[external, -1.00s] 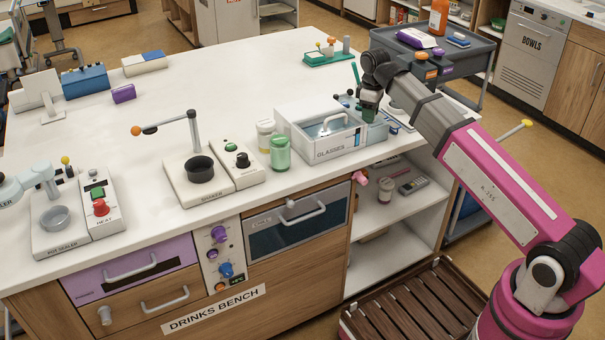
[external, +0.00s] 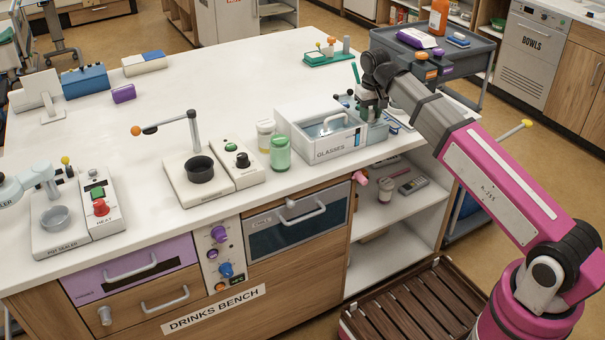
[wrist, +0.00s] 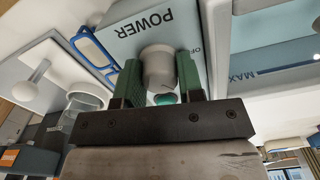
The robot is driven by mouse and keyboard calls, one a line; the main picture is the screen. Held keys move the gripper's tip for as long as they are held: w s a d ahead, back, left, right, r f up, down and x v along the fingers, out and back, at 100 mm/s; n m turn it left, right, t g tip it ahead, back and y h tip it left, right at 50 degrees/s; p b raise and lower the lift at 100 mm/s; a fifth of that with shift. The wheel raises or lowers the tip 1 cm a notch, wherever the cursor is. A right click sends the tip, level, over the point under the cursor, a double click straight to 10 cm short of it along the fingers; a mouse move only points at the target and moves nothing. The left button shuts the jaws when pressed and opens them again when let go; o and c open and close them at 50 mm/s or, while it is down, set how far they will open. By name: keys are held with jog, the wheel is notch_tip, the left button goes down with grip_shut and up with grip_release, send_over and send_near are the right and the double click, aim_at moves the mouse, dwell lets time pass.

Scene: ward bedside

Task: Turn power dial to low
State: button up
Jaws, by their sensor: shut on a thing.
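The power dial (wrist: 158,62) is a round grey knob on a pale blue-grey panel (wrist: 122,40) marked POWER, which reads upside down in the wrist view. Part of a second label, starting "OF", shows beside the dial. My gripper (wrist: 161,72) has its green fingers on either side of the dial and is shut on it. The dial's pointer setting cannot be read.
The white GLASSES box (external: 333,148) stands close to my gripper on the left. A green jar (external: 280,153) and a pale jar (external: 265,138) stand left of it. A dark trolley (external: 473,55) with bottles is behind my arm. The bench's middle is clear.

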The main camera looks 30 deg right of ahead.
aim_at(370, 111)
jog(key=shift+m, duration=0.5)
jog(key=o, duration=0.7)
jog(key=shift+c, duration=0.2)
notch_tip(370, 111, up, 11)
jog(key=shift+f, duration=0.1)
dwell(0.3)
